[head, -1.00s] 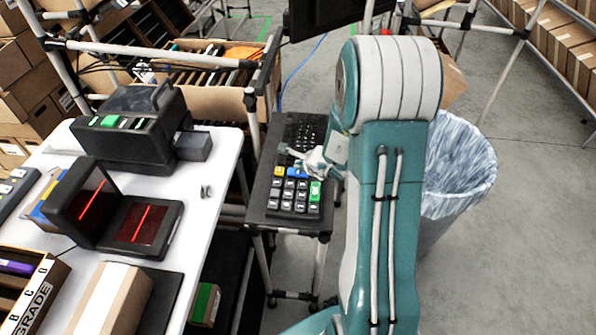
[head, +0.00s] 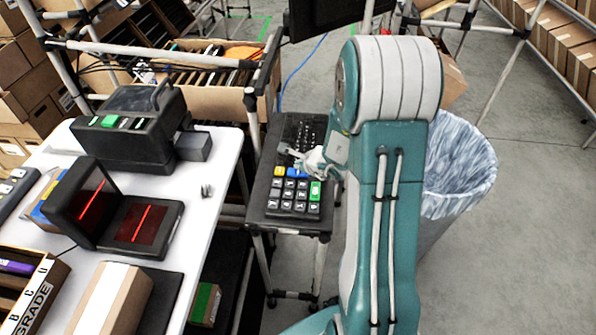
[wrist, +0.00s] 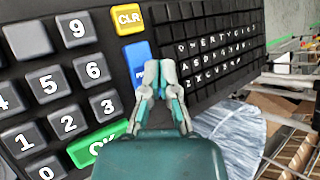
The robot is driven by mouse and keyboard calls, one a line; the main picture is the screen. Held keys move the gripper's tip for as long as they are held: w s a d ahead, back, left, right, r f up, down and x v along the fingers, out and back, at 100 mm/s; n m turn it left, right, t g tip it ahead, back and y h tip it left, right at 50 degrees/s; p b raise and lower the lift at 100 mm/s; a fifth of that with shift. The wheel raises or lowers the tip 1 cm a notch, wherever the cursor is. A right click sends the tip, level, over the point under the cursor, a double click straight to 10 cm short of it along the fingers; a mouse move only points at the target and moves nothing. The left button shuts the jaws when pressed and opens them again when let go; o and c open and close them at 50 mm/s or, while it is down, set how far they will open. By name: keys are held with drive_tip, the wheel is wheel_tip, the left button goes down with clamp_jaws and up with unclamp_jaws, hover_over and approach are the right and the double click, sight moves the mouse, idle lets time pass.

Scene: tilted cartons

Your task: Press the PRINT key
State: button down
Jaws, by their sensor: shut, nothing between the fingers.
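The PRINT key is the blue key (wrist: 138,62) on a black keypad (wrist: 90,110), between the yellow CLR key (wrist: 127,20) and the green OK key (wrist: 95,145) in the wrist view. My gripper (wrist: 158,66) is shut and empty. Its tips overlap the right edge of the blue key and hide part of its label. I cannot tell whether they touch it. In the head view the blue key (head: 297,173) sits at the keypad's far edge, with my gripper (head: 290,152) just beyond it.
A black letter keyboard (wrist: 205,45) lies beside the number keys. A white table (head: 215,170) with a black printer-like device (head: 130,140) and a red-lit scanner (head: 140,222) stands to the left. A lined bin (head: 455,170) stands to the right.

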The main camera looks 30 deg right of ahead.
drive_tip(key=shift+f, duration=0.2)
drive_tip(key=shift+f, duration=0.15)
drive_tip(key=shift+f, duration=0.4)
idle(0.8)
idle(0.4)
drive_tip(key=shift+s+r, duration=0.1)
drive_tip(key=shift+r, duration=3.25)
